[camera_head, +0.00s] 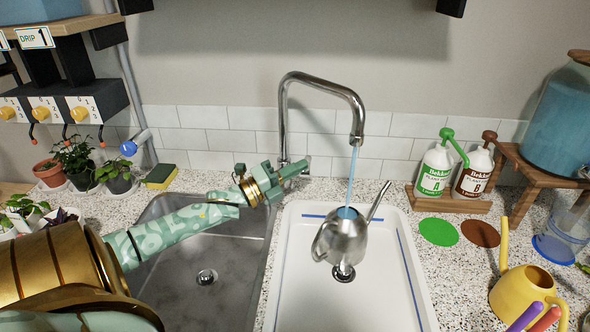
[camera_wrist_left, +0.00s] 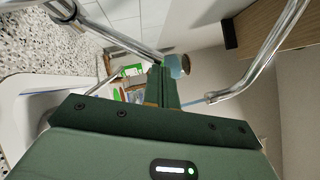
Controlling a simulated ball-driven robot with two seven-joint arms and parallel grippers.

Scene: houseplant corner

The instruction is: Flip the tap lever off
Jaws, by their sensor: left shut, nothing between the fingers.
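The chrome tap (camera_head: 320,82) stands behind the sink, and a blue stream of water (camera_head: 352,178) runs from its spout. A metal watering can (camera_head: 341,238) stands under the stream in the white right basin (camera_head: 300,290). My left gripper (camera_head: 304,166) is shut and empty, its tips close to the tap's base. The tap lever is mostly hidden behind my gripper in the head view; I cannot tell whether they touch. In the left wrist view, my shut fingers (camera_wrist_left: 162,88) point forward, with chrome tap parts (camera_wrist_left: 62,10) at upper left and the spout (camera_wrist_left: 245,75) at right. My right gripper is out of view.
The left steel basin (camera_head: 230,255) lies under my left arm. Dispenser bottles A (camera_head: 435,172) and B (camera_head: 473,176) stand on a wooden tray at right. A yellow watering can (camera_head: 525,297) stands at lower right. Potted plants (camera_head: 76,160) and a sponge (camera_head: 160,176) are at left.

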